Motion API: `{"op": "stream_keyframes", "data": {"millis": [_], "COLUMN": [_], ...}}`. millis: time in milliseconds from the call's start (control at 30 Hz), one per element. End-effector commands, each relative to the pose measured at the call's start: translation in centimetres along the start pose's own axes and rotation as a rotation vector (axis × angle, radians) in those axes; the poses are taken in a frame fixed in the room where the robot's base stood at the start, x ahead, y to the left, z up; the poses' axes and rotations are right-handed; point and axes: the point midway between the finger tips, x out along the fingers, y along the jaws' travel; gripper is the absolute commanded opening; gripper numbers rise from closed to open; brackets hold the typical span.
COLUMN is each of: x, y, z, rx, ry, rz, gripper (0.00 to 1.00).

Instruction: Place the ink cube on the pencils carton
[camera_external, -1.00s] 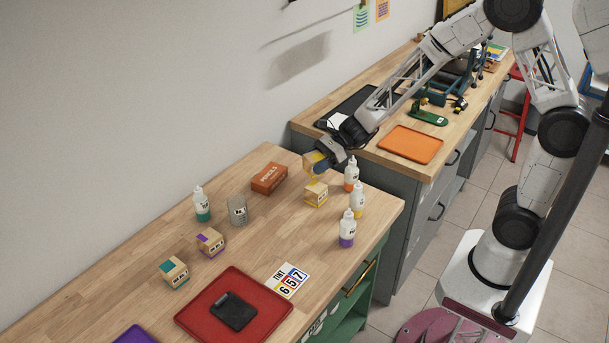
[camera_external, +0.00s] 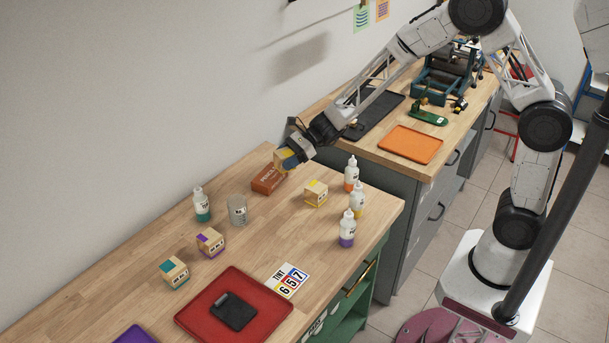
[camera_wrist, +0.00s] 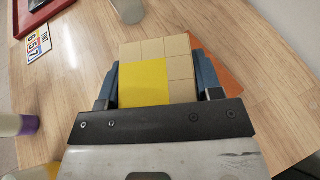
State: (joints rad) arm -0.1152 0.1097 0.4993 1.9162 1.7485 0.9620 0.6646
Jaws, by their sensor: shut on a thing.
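My gripper (camera_external: 292,158) is shut on a wooden cube with a yellow patch (camera_external: 283,161). In the wrist view the cube (camera_wrist: 150,62) sits between the two fingers (camera_wrist: 158,85), its yellow patch toward me. The orange-brown pencils carton (camera_external: 266,180) lies near the back of the wooden table. The held cube is over or just beside the carton's right end; I cannot tell whether they touch. In the wrist view an orange part of the carton (camera_wrist: 218,66) shows beyond the cube, which hides the rest.
Another yellow-marked cube (camera_external: 316,194) stands right of the carton. Purple-marked (camera_external: 210,243) and teal-marked (camera_external: 174,272) cubes stand nearer the front left. A clear jar (camera_external: 238,210) and several bottles (camera_external: 351,174) stand around. A red tray (camera_external: 262,312) holds a dark object.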

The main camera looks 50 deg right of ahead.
Motion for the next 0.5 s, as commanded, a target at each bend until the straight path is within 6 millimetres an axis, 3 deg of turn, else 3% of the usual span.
{"op": "stream_keyframes", "data": {"millis": [300,500], "x": [2.7,3.5], "y": [-3.4,-4.4], "z": [0.7,0.9], "rx": [-0.002,-0.001], "ry": [-0.001,0.000], "rz": [0.000,0.000], "gripper": [0.33,0.33]}}
